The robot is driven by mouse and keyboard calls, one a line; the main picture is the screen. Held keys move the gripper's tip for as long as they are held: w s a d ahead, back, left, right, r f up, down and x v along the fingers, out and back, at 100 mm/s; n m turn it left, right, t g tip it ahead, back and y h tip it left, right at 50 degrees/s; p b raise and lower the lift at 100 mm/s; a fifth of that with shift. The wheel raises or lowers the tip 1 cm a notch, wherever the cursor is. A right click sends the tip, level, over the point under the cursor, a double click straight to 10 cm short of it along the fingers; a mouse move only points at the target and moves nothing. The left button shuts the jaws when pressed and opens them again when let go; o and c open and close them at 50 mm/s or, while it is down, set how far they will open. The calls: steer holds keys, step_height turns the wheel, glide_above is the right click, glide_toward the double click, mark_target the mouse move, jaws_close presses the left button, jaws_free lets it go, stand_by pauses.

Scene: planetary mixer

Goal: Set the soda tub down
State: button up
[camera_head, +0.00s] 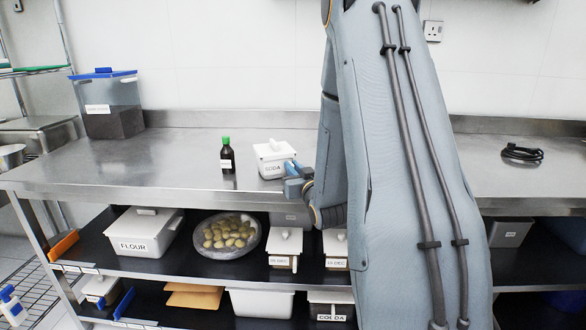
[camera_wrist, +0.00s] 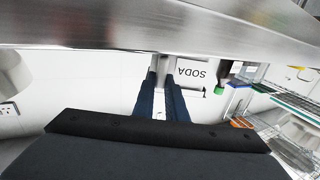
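The soda tub (camera_head: 271,162) is a white lidded box with a SODA label and a knob on its lid. In the head view it is at the worktop's front half, looking slightly turned. My gripper (camera_head: 293,178) reaches its right front side from the front. In the wrist view the tub (camera_wrist: 196,73) appears upside down, and my gripper's two dark blue fingers (camera_wrist: 163,82) close on a narrow part at its side. The tub's base is hidden behind the counter edge there, so I cannot tell whether it touches the steel worktop (camera_head: 190,180).
A dark bottle with a green cap (camera_head: 227,158) stands just left of the tub. A blue-lidded bin (camera_head: 109,108) is at the back left, a black cable coil (camera_head: 522,153) at the right. Shelves below hold a flour tub (camera_head: 146,230), a bowl (camera_head: 222,236) and other tubs. Worktop left of the bottle is clear.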

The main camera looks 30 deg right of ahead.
steer(key=o, duration=0.4)
steer(key=shift+c, duration=0.2)
steer(key=shift+r, duration=0.1)
steer(key=shift+s, duration=0.15)
steer(key=p+v, duration=0.3)
steer(key=v, duration=0.8)
steer(key=shift+s, duration=0.35)
steer(key=shift+a, duration=0.1)
